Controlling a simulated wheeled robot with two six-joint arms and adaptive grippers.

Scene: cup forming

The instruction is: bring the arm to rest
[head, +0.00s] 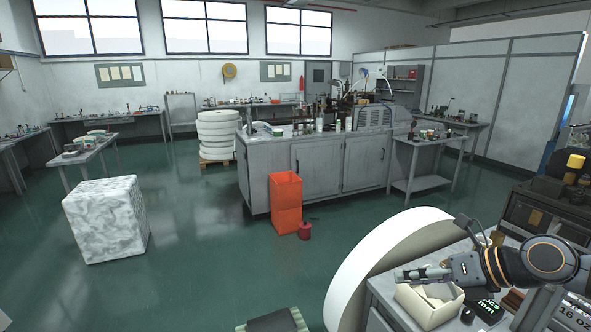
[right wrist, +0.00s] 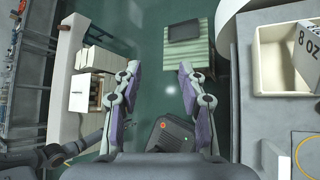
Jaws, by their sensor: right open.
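My right arm (head: 510,264) comes in from the right edge in the head view. My right gripper (head: 424,273) points left above a small cream box on the bench at the lower right. In the right wrist view my right gripper (right wrist: 157,70) is open, with its two fingers spread apart and nothing between them. Green floor shows between the fingers. My left gripper does not show in either view.
The cream box (head: 412,300) stands on the bench close under my right gripper. A large white roll (head: 350,268) stands beside the bench. An orange bin (head: 285,205) stands by the grey machine cabinet (head: 345,165). A wrapped block (head: 105,225) stands left. Much green floor is clear.

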